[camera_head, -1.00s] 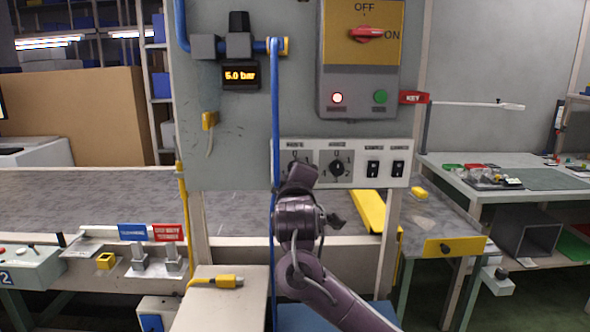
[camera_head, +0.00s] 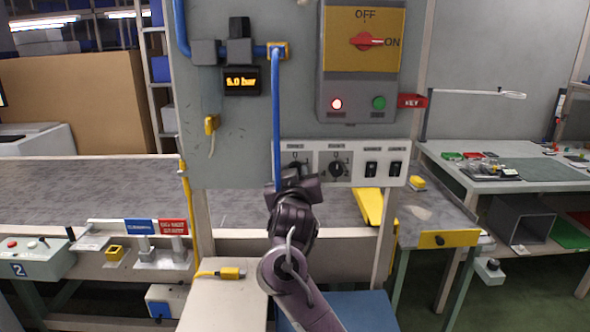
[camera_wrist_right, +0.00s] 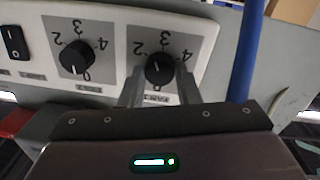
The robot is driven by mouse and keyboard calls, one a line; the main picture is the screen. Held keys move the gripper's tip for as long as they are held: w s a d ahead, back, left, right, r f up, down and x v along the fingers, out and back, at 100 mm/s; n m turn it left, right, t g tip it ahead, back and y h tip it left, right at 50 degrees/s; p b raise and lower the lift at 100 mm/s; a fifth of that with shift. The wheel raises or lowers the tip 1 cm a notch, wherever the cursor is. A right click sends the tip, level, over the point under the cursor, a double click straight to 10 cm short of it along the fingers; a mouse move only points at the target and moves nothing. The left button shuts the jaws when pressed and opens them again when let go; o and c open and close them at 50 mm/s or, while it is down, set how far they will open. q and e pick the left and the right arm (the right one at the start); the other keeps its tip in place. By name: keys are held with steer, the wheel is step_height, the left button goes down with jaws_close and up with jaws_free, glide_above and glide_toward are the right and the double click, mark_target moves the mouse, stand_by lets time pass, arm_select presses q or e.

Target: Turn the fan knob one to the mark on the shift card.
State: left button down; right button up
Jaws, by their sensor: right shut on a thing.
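Fan knob one (camera_wrist_right: 159,69) is a black dial on a grey plate with printed numbers, seen upside down in the right wrist view. My right gripper (camera_wrist_right: 160,80) has one finger on each side of this knob and is shut on it. In the head view my right gripper (camera_head: 294,184) is in front of the left dial and hides much of it. The knob's pointer is too small and shaded to read surely. The second fan knob (camera_head: 337,168) is free to the right; it also shows in the wrist view (camera_wrist_right: 76,60). I cannot make out a shift card. My left gripper is out of view.
A blue hose (camera_head: 277,120) hangs close beside the gripper. Two black rocker switches (camera_head: 383,169) share the white control strip (camera_head: 318,147). Above is a red rotary switch (camera_head: 367,41) on a yellow plate. The conveyor (camera_head: 110,200) runs behind.

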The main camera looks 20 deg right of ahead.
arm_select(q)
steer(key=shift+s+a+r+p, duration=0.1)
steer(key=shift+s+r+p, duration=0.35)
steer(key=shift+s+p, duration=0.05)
arm_select(e)
steer(key=shift+f+m, duration=0.15)
steer(key=shift+m, duration=2.15)
steer(key=o, duration=0.8)
steer(key=shift+o, duration=0.8)
